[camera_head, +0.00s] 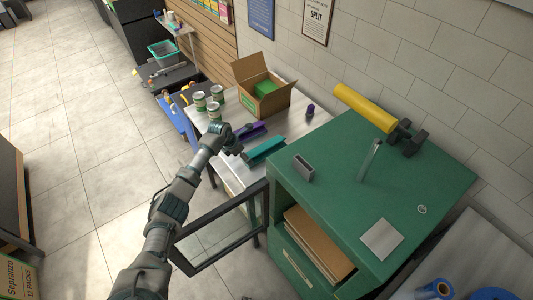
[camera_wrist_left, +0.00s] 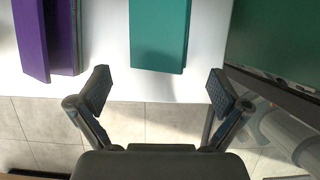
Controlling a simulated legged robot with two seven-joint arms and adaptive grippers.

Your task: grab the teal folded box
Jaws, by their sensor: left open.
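The teal folded box (camera_head: 263,151) lies on the light metal table, close to the green cabinet. In the left wrist view the teal box (camera_wrist_left: 160,36) is a flat-sided block reaching the top edge, so its far end is cut off. My left gripper (camera_head: 238,143) is at the near edge of the table, just left of the teal box. In the wrist view my left gripper (camera_wrist_left: 160,92) is open and empty. Its fingers are spread wider than the box, and the box's near end lies just beyond the fingertips, roughly centred between them. My right gripper is not in view.
A purple folded box (camera_head: 252,131) lies left of the teal one, also in the wrist view (camera_wrist_left: 45,38). The green cabinet (camera_head: 340,180) stands close on the right, its glass door (camera_head: 215,238) open. Several cans (camera_head: 213,108) and a cardboard box (camera_head: 262,100) stand behind.

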